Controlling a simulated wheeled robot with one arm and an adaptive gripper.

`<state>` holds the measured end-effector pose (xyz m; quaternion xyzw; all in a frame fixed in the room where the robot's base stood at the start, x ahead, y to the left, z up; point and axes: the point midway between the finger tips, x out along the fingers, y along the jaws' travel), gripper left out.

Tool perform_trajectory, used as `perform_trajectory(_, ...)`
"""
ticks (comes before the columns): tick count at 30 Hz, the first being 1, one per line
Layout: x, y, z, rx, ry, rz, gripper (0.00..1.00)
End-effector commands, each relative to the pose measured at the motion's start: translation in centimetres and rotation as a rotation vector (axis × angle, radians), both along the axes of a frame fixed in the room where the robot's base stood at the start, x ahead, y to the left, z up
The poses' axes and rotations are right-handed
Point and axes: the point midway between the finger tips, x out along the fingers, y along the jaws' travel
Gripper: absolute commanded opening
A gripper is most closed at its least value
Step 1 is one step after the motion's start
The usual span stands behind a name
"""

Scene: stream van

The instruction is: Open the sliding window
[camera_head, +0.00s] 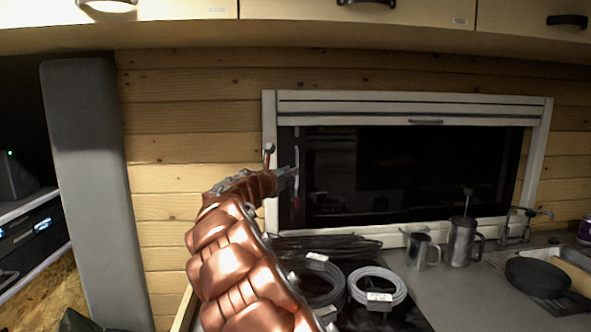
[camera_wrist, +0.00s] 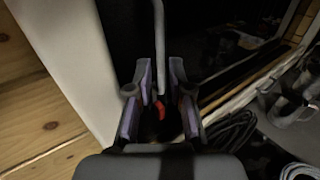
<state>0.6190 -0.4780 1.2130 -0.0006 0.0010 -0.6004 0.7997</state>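The sliding window (camera_head: 410,165) has dark glass in a white frame, on the wood wall. A thin upright grey handle (camera_head: 297,160) with a red lower end is near the left side of its glass. The handle also shows in the wrist view (camera_wrist: 159,45), coming down from the top to the red piece. My gripper (camera_head: 290,172) is at the handle, near the left frame post. In the wrist view its fingers (camera_wrist: 158,78) are open, one on each side of the handle, with gaps visible. Whether the handle lies fully between the fingers in depth is hard to tell.
On the counter below stand coiled cables (camera_head: 378,287), a metal mug (camera_head: 423,251), a press pot (camera_head: 462,242), a tap (camera_head: 518,225) and a black pan (camera_head: 537,277). A rolled blind (camera_head: 400,105) is at the window top. Cupboards (camera_head: 360,12) hang above.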

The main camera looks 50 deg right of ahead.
Motion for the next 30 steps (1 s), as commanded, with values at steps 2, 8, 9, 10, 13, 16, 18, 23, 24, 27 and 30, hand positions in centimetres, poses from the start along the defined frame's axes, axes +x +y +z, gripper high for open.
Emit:
perform_trajectory(2, 0.3, -1.0, 0.1, 0.0, 0.0, -0.001, 0.2)
perform_trajectory(8, 0.9, -2.8, 0.0, 0.002, -0.003, 0.0, 0.2)
perform_trajectory(9, 0.9, -3.1, 0.0, 0.002, -0.002, 0.0, 0.2)
perform_trajectory(10, 0.9, -3.3, 0.0, 0.002, -0.002, 0.0, 0.2)
perform_trajectory(13, 1.0, -3.7, 0.0, 0.0, -0.001, -0.001, 0.2)
perform_trajectory(16, 1.0, -3.9, 0.1, 0.0, -0.001, -0.002, 0.2)
perform_trajectory(18, 1.0, -4.0, 0.1, -0.001, -0.001, -0.002, 0.2)
perform_trajectory(23, 1.0, -3.9, 0.1, 0.0, -0.002, -0.002, 0.2)
perform_trajectory(24, 1.0, -3.9, 0.1, 0.0, -0.002, -0.001, 0.19)
perform_trajectory(27, 1.0, -3.9, 0.1, 0.0, -0.002, -0.001, 0.08)
perform_trajectory(30, 1.0, -3.9, 0.1, 0.0, -0.002, -0.001, 0.0)
